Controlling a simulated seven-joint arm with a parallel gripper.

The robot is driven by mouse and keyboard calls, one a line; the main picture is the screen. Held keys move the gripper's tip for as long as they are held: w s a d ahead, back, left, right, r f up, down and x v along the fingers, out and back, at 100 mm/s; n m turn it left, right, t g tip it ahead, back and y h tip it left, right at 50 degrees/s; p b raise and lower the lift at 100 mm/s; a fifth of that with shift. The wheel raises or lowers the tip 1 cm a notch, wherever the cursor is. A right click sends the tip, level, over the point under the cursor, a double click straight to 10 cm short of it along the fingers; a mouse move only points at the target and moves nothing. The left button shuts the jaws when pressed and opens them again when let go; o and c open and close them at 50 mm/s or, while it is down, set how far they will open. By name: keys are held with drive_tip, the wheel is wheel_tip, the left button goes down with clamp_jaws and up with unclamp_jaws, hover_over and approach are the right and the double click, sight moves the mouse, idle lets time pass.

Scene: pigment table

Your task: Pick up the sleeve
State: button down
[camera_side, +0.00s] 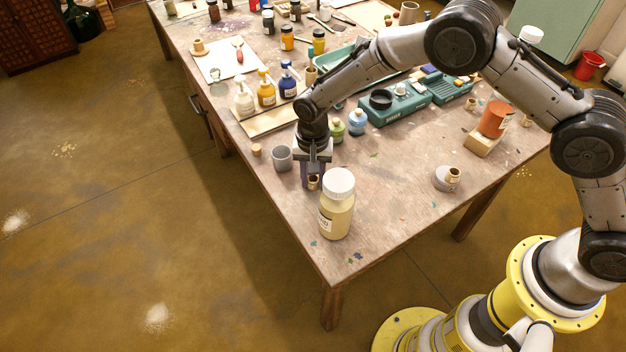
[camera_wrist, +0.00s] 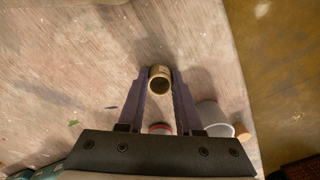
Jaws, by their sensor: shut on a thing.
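A small tan sleeve (camera_wrist: 159,79) with a dark hollow centre sits between my two fingertips in the wrist view. My gripper (camera_wrist: 159,82) is shut on it, with a finger against each side. In the side view my gripper (camera_side: 313,178) points down near the front left of the table, and the sleeve (camera_side: 313,183) shows at its fingertips. The sleeve is partly hidden there by the fingers and the jar beside it. I cannot tell whether it touches the table or is slightly above it.
A cream jar with a white lid (camera_side: 337,208) stands close in front of my gripper. A grey cup (camera_side: 282,158) and a cork (camera_side: 257,150) stand just left. Green and blue bottles (camera_side: 357,122) stand behind. The table's front right is mostly clear, besides a small round holder (camera_side: 443,181).

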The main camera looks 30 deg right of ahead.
wheel_tip(320, 180, up, 10)
idle(0.5)
